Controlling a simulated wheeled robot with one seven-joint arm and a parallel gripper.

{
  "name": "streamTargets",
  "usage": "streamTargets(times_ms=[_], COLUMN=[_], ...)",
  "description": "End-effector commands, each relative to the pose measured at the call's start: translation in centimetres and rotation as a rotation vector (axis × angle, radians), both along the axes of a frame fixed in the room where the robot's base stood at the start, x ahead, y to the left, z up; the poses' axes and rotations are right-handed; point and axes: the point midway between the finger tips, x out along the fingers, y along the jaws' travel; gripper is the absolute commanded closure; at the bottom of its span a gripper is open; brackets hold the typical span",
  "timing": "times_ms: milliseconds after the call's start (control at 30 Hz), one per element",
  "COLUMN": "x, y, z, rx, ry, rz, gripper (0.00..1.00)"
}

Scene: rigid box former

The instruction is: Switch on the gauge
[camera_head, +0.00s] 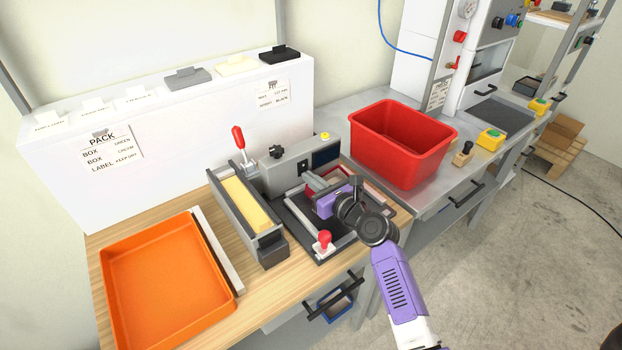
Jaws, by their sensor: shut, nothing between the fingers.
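A grey box (297,169) with a dark display (326,156), a small dark switch on its front and a yellow button (325,136) on top stands at the back of the wooden bench; it looks like the gauge. The display looks dark. My gripper (314,184), with purple and grey parts, is in front of the box, above a dark framed fixture (299,226). It is shut and empty. My wrist and gripper hide part of the fixture. Whether the fingertips touch the box front cannot be told.
A red-knobbed lever (324,240) stands at the fixture's front, and another red-handled lever (239,140) at the back. A yellow-filled magazine (246,204) and an orange tray (165,280) are left. A red bin (400,142) stands close on the right.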

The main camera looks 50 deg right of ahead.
Motion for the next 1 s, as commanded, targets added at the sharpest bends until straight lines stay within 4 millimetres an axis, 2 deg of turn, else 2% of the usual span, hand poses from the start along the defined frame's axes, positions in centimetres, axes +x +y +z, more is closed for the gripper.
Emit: streamTargets(times_ms=[667, 767, 1000], x=[0.3, -0.4, -4.1], y=[-0.1, 0.1, 1.2], z=[-0.1, -0.1, 0.2], rx=[0.001, 0.001, 0.001], ry=[-0.001, -0.001, 0.002], rz=[0.001, 0.0, -0.001], gripper=[1.0, 1.0, 1.0])
